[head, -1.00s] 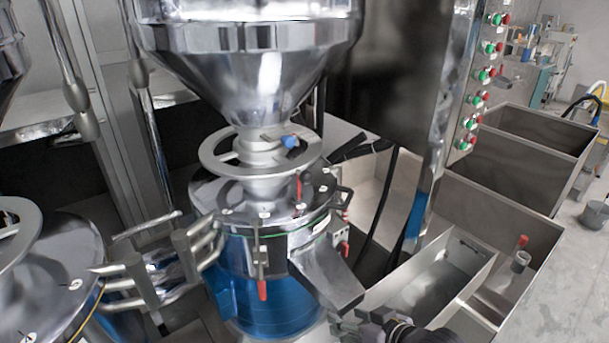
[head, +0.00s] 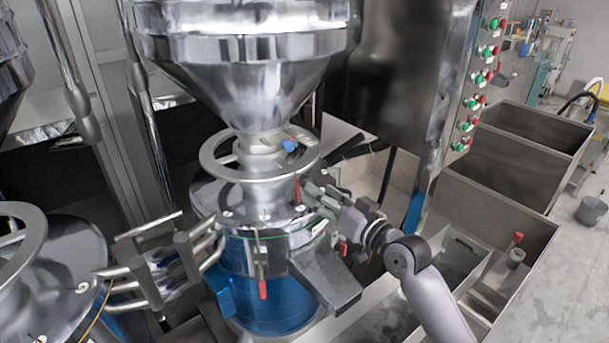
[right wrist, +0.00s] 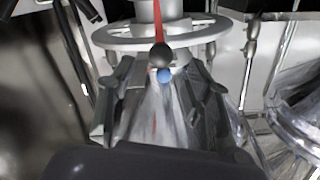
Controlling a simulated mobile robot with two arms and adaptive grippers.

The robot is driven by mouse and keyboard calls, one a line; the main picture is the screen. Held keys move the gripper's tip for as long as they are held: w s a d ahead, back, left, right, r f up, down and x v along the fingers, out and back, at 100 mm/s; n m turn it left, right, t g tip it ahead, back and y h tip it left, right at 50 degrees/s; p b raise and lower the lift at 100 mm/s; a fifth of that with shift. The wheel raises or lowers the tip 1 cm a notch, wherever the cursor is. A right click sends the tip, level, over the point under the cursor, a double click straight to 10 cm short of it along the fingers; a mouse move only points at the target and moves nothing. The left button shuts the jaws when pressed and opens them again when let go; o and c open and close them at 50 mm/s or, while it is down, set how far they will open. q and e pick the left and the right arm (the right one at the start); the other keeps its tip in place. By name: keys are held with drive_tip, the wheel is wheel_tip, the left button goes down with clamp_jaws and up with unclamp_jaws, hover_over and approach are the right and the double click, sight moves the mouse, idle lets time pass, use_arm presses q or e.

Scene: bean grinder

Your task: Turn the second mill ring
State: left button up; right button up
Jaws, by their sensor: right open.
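A grey metal ring (head: 250,176) sits flat around the neck of the middle mill (head: 275,265), under its steel hopper. Another ring (head: 30,240) shows on the mill at the left edge. My right gripper (head: 312,193) is open at the right side of the middle mill, just below and in front of its ring. In the right wrist view, the gripper (right wrist: 163,78) has its fingers apart, with the ring (right wrist: 118,42) beyond them. A dark ball on a red rod (right wrist: 159,22) and a blue knob (right wrist: 164,75) show between the fingers. Contact with the ring cannot be told. My left gripper is not in view.
A steel chute (head: 325,280) sticks out below my right gripper. Metal pipe handles (head: 150,275) stand between the two mills. Steel bins (head: 490,215) and a button panel (head: 470,100) are on the right. Open floor shows at the far right.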

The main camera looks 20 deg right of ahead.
sight(305, 181)
drive_tip(key=p+x, duration=0.1)
drive_tip(key=x, duration=0.6)
drive_tip(key=shift+c, duration=0.3)
clamp_jaws()
idle(0.5)
